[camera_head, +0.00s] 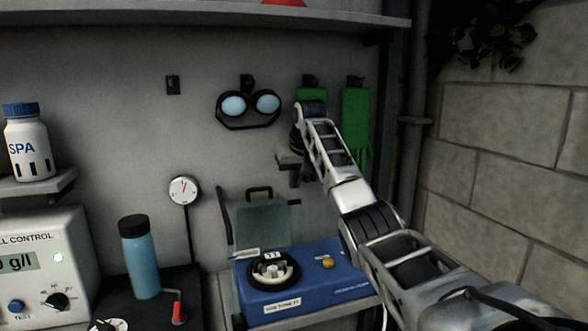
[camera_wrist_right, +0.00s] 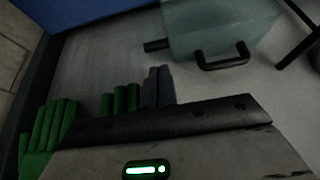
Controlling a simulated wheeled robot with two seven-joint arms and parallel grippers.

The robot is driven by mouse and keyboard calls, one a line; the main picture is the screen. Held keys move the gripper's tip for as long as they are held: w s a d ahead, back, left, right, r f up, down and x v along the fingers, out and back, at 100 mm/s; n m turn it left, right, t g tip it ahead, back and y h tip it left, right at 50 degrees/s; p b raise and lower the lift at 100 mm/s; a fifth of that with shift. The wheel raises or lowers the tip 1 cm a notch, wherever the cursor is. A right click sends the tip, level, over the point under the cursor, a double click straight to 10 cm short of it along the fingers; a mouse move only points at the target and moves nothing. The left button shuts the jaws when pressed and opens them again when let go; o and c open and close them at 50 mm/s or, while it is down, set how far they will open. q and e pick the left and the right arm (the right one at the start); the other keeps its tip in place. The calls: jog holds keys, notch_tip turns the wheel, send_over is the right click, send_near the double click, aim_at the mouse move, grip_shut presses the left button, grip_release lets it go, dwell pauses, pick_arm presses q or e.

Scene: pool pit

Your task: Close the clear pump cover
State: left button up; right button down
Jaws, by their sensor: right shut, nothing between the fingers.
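The clear pump cover (camera_head: 262,226) is a greenish see-through panel with a dark handle (camera_head: 259,192) on its top edge. It stands open, upright behind the dark round pump part (camera_head: 271,270) on the blue pump housing (camera_head: 315,277). In the right wrist view the cover (camera_wrist_right: 215,28) and its handle (camera_wrist_right: 222,58) show at the top. My right gripper (camera_head: 295,180) points down, just above and right of the cover, apart from it. Its fingers (camera_wrist_right: 158,75) are together and empty in the right wrist view. My left gripper is not in view.
Goggles (camera_head: 249,107) and green gloves (camera_head: 355,120) hang on the wall behind my right arm. A blue bottle (camera_head: 140,262) and a round gauge (camera_head: 184,190) stand left of the pump. A shelf (camera_head: 200,14) runs above; a stone wall (camera_head: 510,170) closes the right side.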

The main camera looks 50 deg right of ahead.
jog(key=shift+p+x, duration=0.4)
jog(key=shift+x, duration=2)
jog(key=shift+a+f+b, duration=0.1)
jog(key=shift+a+b, duration=0.05)
jog(key=shift+b, duration=0.3)
jog(key=shift+s+t+h, duration=0.3)
jog(key=shift+t, duration=0.2)
jog(key=shift+s+a+b, duration=0.1)
jog(key=shift+a+b, duration=0.05)
jog(key=shift+b, duration=0.35)
jog(key=shift+s+t, duration=0.15)
jog(key=shift+t, duration=0.15)
